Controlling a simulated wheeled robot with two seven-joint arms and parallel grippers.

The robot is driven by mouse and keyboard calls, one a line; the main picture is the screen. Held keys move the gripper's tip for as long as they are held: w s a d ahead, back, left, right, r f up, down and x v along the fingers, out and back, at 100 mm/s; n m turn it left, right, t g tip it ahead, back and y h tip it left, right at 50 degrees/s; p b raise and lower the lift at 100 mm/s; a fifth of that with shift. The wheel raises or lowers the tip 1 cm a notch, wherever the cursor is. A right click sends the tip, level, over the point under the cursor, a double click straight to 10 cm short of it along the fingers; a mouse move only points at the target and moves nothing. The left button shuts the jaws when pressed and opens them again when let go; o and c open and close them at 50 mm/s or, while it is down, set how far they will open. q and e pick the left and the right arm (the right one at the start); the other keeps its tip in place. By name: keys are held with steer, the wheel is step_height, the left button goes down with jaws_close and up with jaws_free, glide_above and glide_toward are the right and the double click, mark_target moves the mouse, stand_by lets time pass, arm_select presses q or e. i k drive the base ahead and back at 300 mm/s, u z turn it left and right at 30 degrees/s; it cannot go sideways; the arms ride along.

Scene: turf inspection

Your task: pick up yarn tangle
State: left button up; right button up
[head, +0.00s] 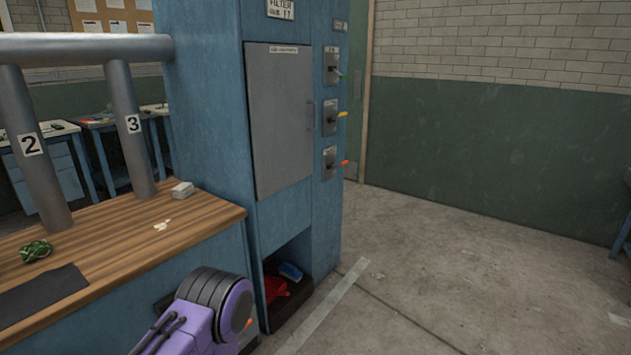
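A small green tangle, which looks like the yarn tangle (36,250), lies on the wooden bench top (110,245) at the left of the head view. It sits just behind a dark cloth or mat (42,293). A purple arm link of mine with a dark ribbed joint shows at the bottom, in front of the bench. Neither gripper is in view, so I cannot see what they hold.
Grey pipes marked 2 (32,145) and 3 (134,124) rise from the bench. A small pale block (183,189) lies near its right end. A blue cabinet (205,110) adjoins it, with a low bin (297,317) holding red and blue items. The floor at right is clear.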

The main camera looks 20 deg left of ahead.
mark_target(34, 250)
steer(key=u, duration=0.95)
steer(key=i, duration=0.8)
steer(key=u, duration=0.9)
